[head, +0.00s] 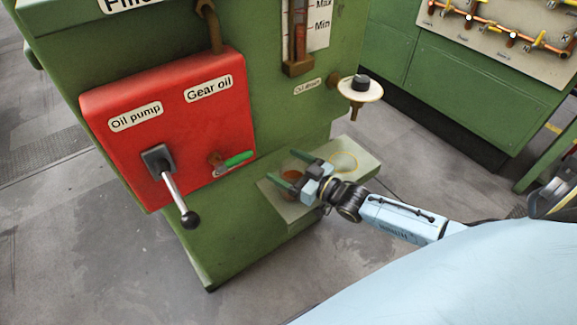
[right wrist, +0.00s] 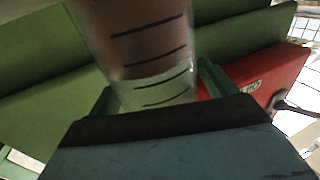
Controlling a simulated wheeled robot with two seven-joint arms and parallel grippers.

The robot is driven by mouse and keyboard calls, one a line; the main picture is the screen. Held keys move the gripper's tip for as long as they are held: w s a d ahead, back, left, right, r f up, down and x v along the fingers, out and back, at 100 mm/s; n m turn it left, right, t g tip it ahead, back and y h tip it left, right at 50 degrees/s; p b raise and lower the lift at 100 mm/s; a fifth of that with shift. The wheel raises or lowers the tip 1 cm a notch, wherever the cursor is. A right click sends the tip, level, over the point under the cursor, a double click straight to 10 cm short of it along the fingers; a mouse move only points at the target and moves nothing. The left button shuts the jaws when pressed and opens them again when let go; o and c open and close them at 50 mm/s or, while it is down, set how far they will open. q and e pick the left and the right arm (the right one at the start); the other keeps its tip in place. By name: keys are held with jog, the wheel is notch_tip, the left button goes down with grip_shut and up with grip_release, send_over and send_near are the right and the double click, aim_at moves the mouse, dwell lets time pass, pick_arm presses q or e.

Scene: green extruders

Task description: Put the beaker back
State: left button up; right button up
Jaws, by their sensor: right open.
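The beaker (right wrist: 150,45) is clear with black measuring lines and brown liquid inside. It fills the top middle of the right wrist view, between the two green fingers. In the head view the beaker (head: 291,176) is mostly hidden by my right gripper, at the left part of the green shelf (head: 307,213). My right gripper (head: 289,168) is open, with its fingers on either side of the beaker; I cannot tell whether they touch it. A yellow ring mark (head: 343,162) lies on the shelf just right of the gripper, with nothing on it. My left gripper is not in view.
A red panel (head: 190,120) carries a lever with a black knob (head: 190,219) and a green-handled valve (head: 236,159), left of the shelf. Grey floor lies open in front.

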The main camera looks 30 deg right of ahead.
jog(key=shift+r, duration=0.2)
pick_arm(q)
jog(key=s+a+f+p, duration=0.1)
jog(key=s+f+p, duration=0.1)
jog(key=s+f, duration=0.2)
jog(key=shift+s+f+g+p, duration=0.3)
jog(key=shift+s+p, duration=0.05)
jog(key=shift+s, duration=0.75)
pick_arm(e)
jog(key=v, duration=1.2)
jog(key=shift+f, duration=0.15)
